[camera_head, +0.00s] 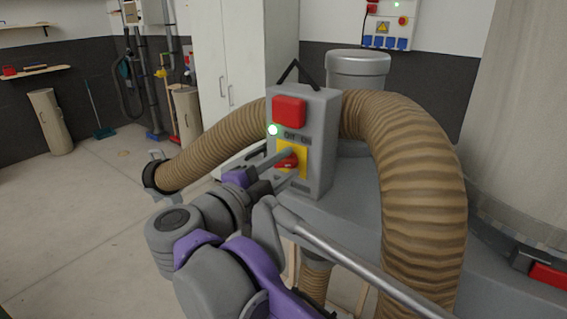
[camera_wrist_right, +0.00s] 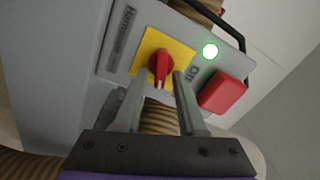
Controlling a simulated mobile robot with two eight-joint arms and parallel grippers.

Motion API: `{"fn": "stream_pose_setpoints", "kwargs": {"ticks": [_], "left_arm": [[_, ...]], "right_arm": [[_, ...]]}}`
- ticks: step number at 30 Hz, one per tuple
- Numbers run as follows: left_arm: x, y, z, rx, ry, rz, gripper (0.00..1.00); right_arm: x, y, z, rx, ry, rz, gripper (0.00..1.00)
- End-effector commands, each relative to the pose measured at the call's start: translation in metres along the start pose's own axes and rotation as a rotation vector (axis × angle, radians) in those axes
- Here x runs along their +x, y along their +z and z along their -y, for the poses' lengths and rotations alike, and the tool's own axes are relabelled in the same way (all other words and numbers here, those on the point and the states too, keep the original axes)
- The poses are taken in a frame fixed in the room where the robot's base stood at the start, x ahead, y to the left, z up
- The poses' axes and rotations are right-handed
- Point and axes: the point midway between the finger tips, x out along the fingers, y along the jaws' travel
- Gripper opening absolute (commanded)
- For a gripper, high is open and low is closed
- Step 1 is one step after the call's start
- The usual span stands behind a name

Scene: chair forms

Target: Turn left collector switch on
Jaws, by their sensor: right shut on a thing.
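The grey collector control box (camera_head: 322,108) stands upright on the machine, its front facing me. It carries a red rotary switch (camera_head: 290,161) on a yellow plate (camera_head: 301,163). In the wrist view the red switch (camera_wrist_right: 162,66) sits between the fingertips of my right gripper (camera_wrist_right: 160,80), on the yellow plate (camera_wrist_right: 181,53). My right gripper (camera_head: 283,162) is shut on this switch, and its fingers hide part of it in the head view. A green lamp (camera_head: 273,130) glows on the box, also in the wrist view (camera_wrist_right: 210,51). My left gripper is not in view.
A red button block (camera_head: 289,111) sits above the switch. Thick brown hoses (camera_head: 420,190) curve around both sides of the box. A metal bar (camera_head: 350,262) runs below it. White cabinets (camera_head: 228,60) stand behind. Open floor (camera_head: 90,220) lies to the left.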

Motion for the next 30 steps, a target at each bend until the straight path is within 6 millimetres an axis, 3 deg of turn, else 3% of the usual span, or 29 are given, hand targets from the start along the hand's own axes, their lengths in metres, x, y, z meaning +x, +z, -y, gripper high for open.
{"fn": "stream_pose_setpoints", "kwargs": {"ticks": [15,30], "left_arm": [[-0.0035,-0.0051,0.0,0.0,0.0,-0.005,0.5],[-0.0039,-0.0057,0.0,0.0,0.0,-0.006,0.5]], "right_arm": [[0.0001,0.0006,-0.0037,0.328,0.0,0.0,0.0],[0.0,0.001,-0.0044,0.386,0.0,0.0,0.0]]}}
